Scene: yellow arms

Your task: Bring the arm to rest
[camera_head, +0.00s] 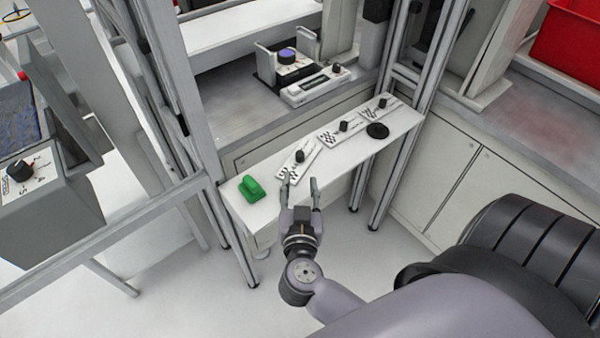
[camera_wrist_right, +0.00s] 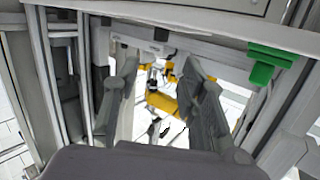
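My right gripper (camera_head: 301,186) is open and empty in the head view. Its fingers reach to the front edge of a narrow white shelf (camera_head: 330,178). In the right wrist view the two spread fingers of the right gripper (camera_wrist_right: 160,85) show with nothing between them. My right arm comes in from the lower right of the head view. My left gripper does not show in the head view.
A green object (camera_head: 252,188) sits at the shelf's left end. White plates with black knobs (camera_head: 344,126) and a black disc (camera_head: 377,131) lie on the shelf. Metal posts (camera_head: 205,100) frame it. A red bin (camera_head: 568,45) stands at the upper right. Open floor lies below.

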